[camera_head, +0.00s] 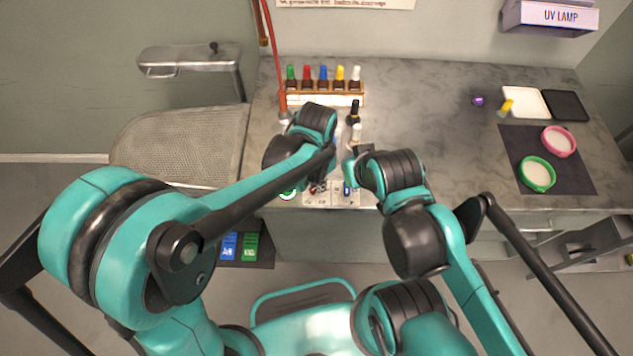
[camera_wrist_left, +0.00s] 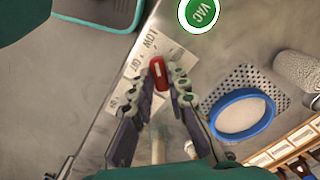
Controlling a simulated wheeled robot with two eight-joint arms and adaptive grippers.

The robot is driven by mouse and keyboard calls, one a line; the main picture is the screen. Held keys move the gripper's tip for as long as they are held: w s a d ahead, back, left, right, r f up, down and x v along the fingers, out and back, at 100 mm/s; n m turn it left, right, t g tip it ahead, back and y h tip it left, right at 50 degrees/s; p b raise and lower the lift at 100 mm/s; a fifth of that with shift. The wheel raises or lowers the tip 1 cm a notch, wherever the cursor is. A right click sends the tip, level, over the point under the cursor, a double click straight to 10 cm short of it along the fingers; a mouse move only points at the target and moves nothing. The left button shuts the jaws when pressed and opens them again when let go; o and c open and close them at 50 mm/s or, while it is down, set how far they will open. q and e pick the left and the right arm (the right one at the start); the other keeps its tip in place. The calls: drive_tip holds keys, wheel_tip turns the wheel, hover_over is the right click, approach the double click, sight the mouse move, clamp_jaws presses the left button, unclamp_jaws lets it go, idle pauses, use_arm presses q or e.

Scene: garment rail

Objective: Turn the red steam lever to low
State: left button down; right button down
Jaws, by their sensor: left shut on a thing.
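The red steam lever (camera_wrist_left: 160,76) shows in the left wrist view between my left fingertips. It has a pale stripe and stands over a light label plate (camera_wrist_left: 136,62). The word LOW is printed on the plate's upper part; the other words are hard to read. My left gripper (camera_wrist_left: 170,84) is shut on the lever. In the head view the plate (camera_head: 332,200) lies at the counter's front edge, and my left arm partly covers it and the gripper. My right gripper (camera_head: 353,166) is close beside it on the right, its fingers too small and hidden to read.
A green VAC button (camera_wrist_left: 199,12) sits near the plate. A blue-rimmed dish (camera_wrist_left: 268,110) stands on a perforated patch. A rack of coloured bottles (camera_head: 325,100) and a dark bottle (camera_head: 354,112) stand behind my grippers. The counter's middle right (camera_head: 440,120) is clear.

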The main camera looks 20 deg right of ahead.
use_arm(q)
drive_tip(key=c, duration=1.5)
unclamp_jaws()
wheel_tip(320, 180, up, 12)
drive_tip(key=s+a+n+t, duration=0.1)
drive_tip(key=a+n, duration=0.3)
drive_tip(key=a, duration=0.5)
drive_tip(key=s+a+n+t, duration=0.1)
drive_tip(key=a+n+t, duration=0.2)
drive_tip(key=a, duration=0.7)
drive_tip(key=s+a+n+t, duration=0.1)
drive_tip(key=a+n+t, duration=0.2)
drive_tip(key=a, duration=0.7)
drive_tip(key=shift+s+n, duration=0.35)
drive_tip(key=shift+n, duration=0.75)
